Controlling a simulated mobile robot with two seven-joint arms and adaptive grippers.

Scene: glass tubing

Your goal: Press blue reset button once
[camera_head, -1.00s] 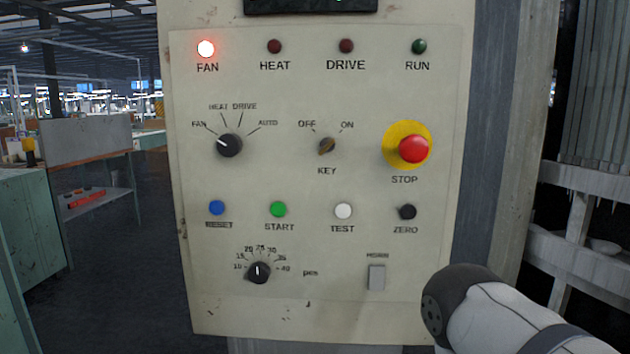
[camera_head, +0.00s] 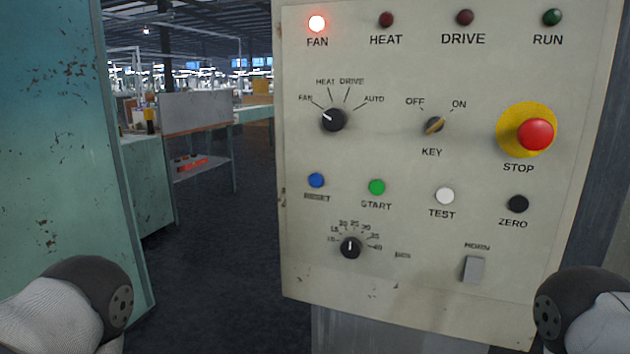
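The blue RESET button (camera_head: 316,180) sits at the left of the button row on the beige control panel (camera_head: 420,290). Right of it are the green START button (camera_head: 377,187), the white TEST button (camera_head: 445,196) and the black ZERO button (camera_head: 517,204). The FAN lamp (camera_head: 316,23) glows red; the HEAT, DRIVE and RUN lamps look dark. Parts of my arms show at the lower left and lower right corners, apart from the blue button. Neither gripper's fingers are in view.
A red STOP button (camera_head: 535,134) on a yellow disc sticks out at the right. A selector knob (camera_head: 333,119), a key switch (camera_head: 434,125), a dial (camera_head: 350,247) and a HORN switch (camera_head: 473,269) share the panel. A worn teal cabinet (camera_head: 60,150) stands at the left, with open floor between.

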